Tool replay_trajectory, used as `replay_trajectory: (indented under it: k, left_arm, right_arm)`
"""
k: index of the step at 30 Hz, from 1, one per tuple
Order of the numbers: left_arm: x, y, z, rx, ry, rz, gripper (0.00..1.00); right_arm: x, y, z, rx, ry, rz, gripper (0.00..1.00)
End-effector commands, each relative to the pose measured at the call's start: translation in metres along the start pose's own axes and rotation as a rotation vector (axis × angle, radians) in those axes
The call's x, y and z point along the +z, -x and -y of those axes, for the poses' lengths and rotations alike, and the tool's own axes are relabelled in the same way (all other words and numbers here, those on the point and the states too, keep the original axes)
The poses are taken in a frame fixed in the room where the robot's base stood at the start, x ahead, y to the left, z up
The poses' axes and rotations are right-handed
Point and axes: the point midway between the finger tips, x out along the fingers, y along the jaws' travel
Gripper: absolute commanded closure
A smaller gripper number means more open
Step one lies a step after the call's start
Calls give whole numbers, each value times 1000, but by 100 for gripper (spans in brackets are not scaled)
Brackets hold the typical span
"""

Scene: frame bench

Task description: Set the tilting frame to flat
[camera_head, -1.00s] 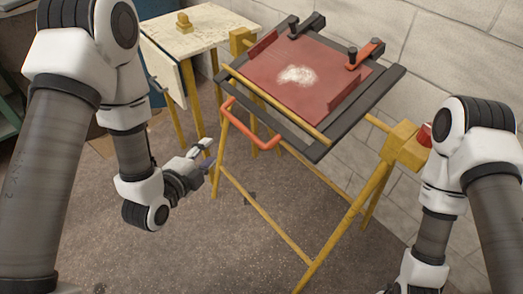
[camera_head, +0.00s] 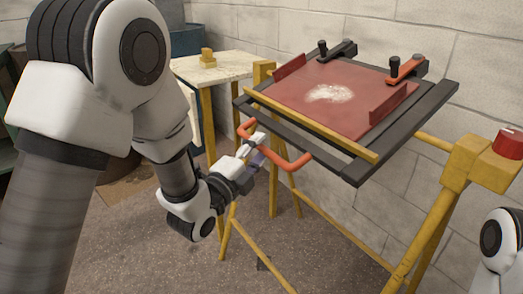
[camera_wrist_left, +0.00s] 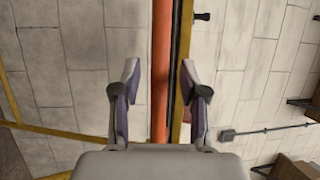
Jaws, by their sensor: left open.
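The tilting frame (camera_head: 357,165) is a dark rectangular frame on a yellow stand. It carries a red panel (camera_head: 345,110) with a pale patch, and it looks tilted, though the exact angle is hard to tell. An orange bar handle (camera_head: 296,164) sticks out from its near left side. My left gripper (camera_head: 257,145) is open at the left part of this handle. In the left wrist view the orange bar (camera_wrist_left: 161,70) runs between the two spread fingers (camera_wrist_left: 158,85), and I see no finger closed on it. My right gripper is out of view.
A red knob (camera_head: 508,143) sits on a yellow block (camera_head: 470,162) at the stand's right. Clamps with dark knobs (camera_head: 337,50) are at the panel's far edge. A small table (camera_head: 215,69) with a yellow object stands behind left. A block wall is close behind.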

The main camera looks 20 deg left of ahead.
Motion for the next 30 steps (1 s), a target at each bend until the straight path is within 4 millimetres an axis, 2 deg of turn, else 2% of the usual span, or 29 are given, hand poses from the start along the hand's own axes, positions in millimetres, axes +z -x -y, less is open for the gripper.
replay_trajectory:
  k: [4, 11, 12, 15, 23, 26, 30]
  left_arm:
    - [0, -15, -1, 0, 0, 0, 57]
    - [0, -16, -1, 2, 1, 0, 57]
    - [0, -16, -1, 2, 1, 0, 71]
    - [0, -16, -1, 2, 1, 0, 100]
    - [0, -16, 5, 8, -2, 1, 100]
    - [0, -17, 19, 36, -14, 3, 100]
    - [0, -18, 46, 108, -46, 1, 100]
  right_arm:
    - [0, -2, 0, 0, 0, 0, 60]
    - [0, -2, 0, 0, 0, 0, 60]
    - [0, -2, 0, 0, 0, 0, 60]
    - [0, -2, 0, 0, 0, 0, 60]
    - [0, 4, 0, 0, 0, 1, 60]
    - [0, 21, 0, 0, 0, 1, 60]
    - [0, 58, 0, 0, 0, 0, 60]
